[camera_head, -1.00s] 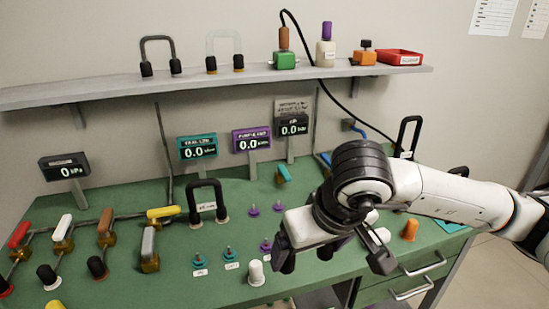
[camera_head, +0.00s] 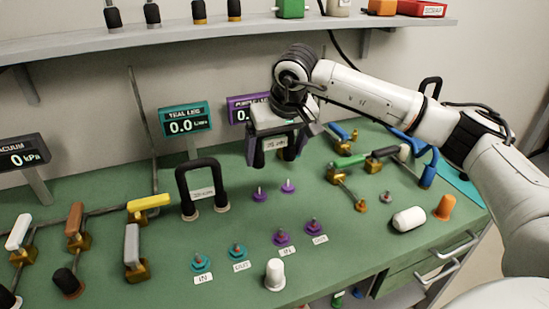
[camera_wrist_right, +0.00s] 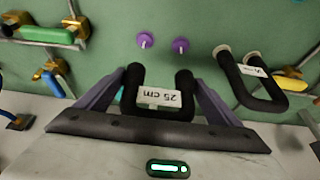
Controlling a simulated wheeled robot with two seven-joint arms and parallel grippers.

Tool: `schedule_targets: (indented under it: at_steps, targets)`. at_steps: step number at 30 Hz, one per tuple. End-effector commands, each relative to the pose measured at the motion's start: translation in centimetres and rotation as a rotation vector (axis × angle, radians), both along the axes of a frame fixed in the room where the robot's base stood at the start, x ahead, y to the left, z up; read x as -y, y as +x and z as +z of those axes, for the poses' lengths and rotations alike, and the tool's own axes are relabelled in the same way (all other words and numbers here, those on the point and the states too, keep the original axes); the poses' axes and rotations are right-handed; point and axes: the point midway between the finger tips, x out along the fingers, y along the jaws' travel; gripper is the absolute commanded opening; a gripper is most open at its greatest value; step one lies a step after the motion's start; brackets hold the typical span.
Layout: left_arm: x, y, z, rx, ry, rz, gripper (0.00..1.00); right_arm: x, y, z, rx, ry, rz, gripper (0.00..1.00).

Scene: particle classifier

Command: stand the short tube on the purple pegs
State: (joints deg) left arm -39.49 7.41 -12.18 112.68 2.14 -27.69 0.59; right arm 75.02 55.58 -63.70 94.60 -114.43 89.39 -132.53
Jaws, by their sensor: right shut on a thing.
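My right gripper (camera_head: 277,152) is shut on a black U-shaped tube (camera_wrist_right: 136,80), whose white label reads 25 cm in the right wrist view. In the head view the held tube's label (camera_head: 274,144) shows below the gripper body. The tube is in the air, its ends pointing away from the wrist. Two slim purple pegs (camera_head: 260,195) (camera_head: 288,187) stand empty on the bench in front of and below the gripper. They also show in the right wrist view (camera_wrist_right: 144,40), beyond the tube's ends. Two more purple fittings (camera_head: 283,238) (camera_head: 314,231) stand nearer, labelled IN and OUT. My left gripper is out of view.
Another black U-shaped tube (camera_head: 184,180) stands upright on the bench left of the pegs. The purple display (camera_head: 240,108) is partly behind my right gripper. Teal fittings (camera_head: 202,263), a white cap (camera_head: 275,275) and an orange cone (camera_head: 444,208) stand around. A shelf (camera_head: 180,43) runs above.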

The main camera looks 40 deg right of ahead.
Motion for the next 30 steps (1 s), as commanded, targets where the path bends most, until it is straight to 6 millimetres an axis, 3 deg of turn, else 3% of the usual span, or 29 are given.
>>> schedule_targets:
  at_steps: [13, 30]
  targets:
    - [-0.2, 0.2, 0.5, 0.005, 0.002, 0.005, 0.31, 0.1, 0.0, 0.1, 0.001, 0.000, -0.001, 0.62]
    - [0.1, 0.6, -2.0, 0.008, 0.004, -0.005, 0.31, 0.1, 0.0, -4.7, 0.001, -0.001, -0.001, 0.62]
